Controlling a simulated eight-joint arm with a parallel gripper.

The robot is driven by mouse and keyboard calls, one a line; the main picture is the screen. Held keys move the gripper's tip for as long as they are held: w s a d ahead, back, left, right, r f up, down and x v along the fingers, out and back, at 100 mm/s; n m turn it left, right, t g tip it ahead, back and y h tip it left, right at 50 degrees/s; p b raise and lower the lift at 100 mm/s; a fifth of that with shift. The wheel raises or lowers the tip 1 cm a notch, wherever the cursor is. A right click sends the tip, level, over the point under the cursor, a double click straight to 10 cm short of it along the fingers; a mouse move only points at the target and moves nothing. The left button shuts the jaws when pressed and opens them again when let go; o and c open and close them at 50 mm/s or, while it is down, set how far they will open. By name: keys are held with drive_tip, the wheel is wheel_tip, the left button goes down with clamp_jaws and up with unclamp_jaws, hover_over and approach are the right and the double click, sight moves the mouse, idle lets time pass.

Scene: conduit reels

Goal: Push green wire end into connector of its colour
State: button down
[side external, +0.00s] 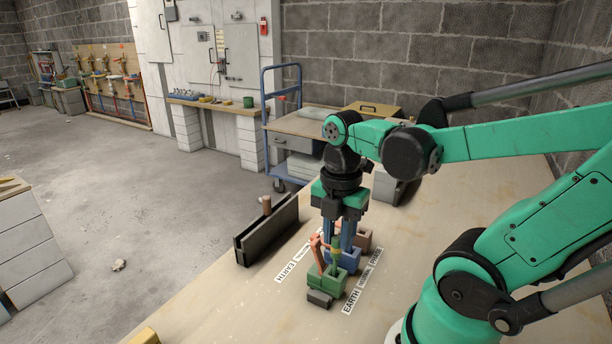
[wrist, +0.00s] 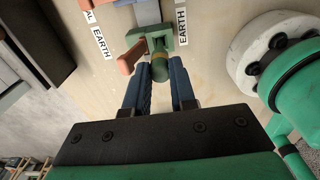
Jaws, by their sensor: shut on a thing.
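My gripper (side external: 338,243) points down with its blue fingers shut on the green wire end (side external: 335,262), a stubby green piece with an olive-yellow band. In the wrist view the wire end (wrist: 160,69) sits between the fingertips (wrist: 165,75), right by the green connector (wrist: 143,38). In the side view the green connector (side external: 327,279) stands at the near end of the connector row, with the wire end over it. I cannot tell whether the tip is inside the connector.
A blue connector (side external: 348,261) and a brownish one (side external: 365,237) stand behind the green one. A copper-coloured piece (side external: 316,250) rises close beside the wire end. EARTH labels (side external: 351,301) flank the row. A dark slotted holder (side external: 266,231) stands to the left; the bench front is mostly clear.

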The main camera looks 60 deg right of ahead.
drive_tip(key=shift+c, duration=2.1)
unclamp_jaws()
drive_tip(key=shift+r, duration=3.5)
drive_tip(key=shift+w+a+f+m+t, duration=0.15)
drive_tip(key=shift+w+f+m+t, duration=0.15)
drive_tip(key=shift+m, duration=0.3)
drive_tip(key=w+a+f+m+t, duration=0.3)
drive_tip(key=w+a+m+t, duration=0.3)
drive_tip(key=m, duration=1)
drive_tip(key=shift+w+a+f+m+t, duration=0.15)
drive_tip(key=shift+w+f+m+t, duration=0.15)
drive_tip(key=shift+w+m, duration=0.1)
